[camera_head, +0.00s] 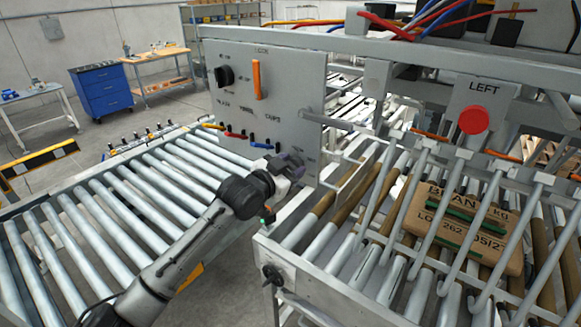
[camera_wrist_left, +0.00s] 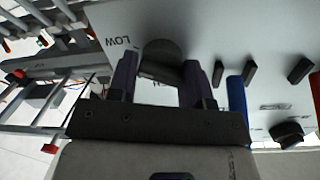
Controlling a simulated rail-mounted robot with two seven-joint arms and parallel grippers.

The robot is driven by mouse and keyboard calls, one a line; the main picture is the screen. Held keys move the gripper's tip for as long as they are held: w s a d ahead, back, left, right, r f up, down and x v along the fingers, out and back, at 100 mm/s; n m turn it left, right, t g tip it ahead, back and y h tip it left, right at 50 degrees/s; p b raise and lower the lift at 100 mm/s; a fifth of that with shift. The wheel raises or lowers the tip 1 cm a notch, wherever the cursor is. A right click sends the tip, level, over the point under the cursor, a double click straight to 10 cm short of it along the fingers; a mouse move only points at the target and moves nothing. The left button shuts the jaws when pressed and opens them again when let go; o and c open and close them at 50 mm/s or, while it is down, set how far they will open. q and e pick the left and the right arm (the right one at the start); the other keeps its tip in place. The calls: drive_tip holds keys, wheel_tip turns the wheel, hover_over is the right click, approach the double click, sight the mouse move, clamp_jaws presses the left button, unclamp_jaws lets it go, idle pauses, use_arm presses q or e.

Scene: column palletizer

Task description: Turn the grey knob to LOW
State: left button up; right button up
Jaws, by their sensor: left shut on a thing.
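The grey knob (camera_wrist_left: 162,52) is dark and round with a raised ridge, and sits on the light grey control panel (camera_head: 292,68). In the left wrist view the word LOW (camera_wrist_left: 118,41) is printed to the left of the knob. My left gripper (camera_wrist_left: 161,72) is shut on the knob, with one purple finger on each side. In the head view my left gripper (camera_head: 289,166) is at the panel's lower right corner and hides the knob. Which mark the knob points to I cannot tell. My right gripper is not in view.
The panel also carries a black knob (camera_head: 224,76), an orange handle (camera_head: 257,79) and several small coloured levers below. A roller conveyor (camera_head: 112,205) runs at left. At right a brown sack (camera_head: 463,232) lies behind bars, below a red button (camera_head: 473,120).

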use_arm(q)
drive_tip(key=shift+w+a+f, duration=0.1)
drive_tip(key=shift+a, duration=0.05)
idle(0.3)
drive_tip(key=o, duration=0.8)
drive_tip(key=shift+o, duration=0.3)
drive_tip(key=b+v, duration=0.2)
drive_tip(key=v, duration=1.1)
drive_tip(key=shift+s+a, duration=0.2)
drive_tip(key=shift+s, duration=0.15)
